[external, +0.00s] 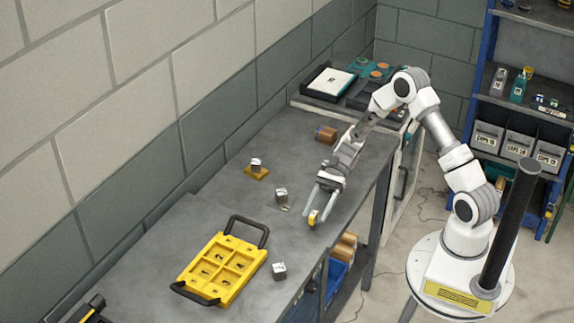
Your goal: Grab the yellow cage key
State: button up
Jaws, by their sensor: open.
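My gripper (319,206) is open, its two long fingers pointing down over the front part of the grey bench. A small yellow piece (313,217) with a darker or metallic part shows at the fingertips, near the bench's front edge. It may be the yellow cage key, but it is too small to tell. I cannot tell whether the fingers touch it. Another yellow piece (257,173), flat, lies farther left under a small metal cube (256,163).
A metal cube (281,194) stands left of my gripper, another (279,270) beside the yellow compartment tray (232,286) with black handles. A brown block (326,135) and black trays (326,81) are farther back. Shelving (483,77) stands right. Bare bench lies between.

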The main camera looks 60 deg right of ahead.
aim_at(310, 222)
jog(key=x, duration=0.5)
jog(key=shift+w+r, duration=0.1)
jog(key=shift+w, duration=0.05)
grip_shut()
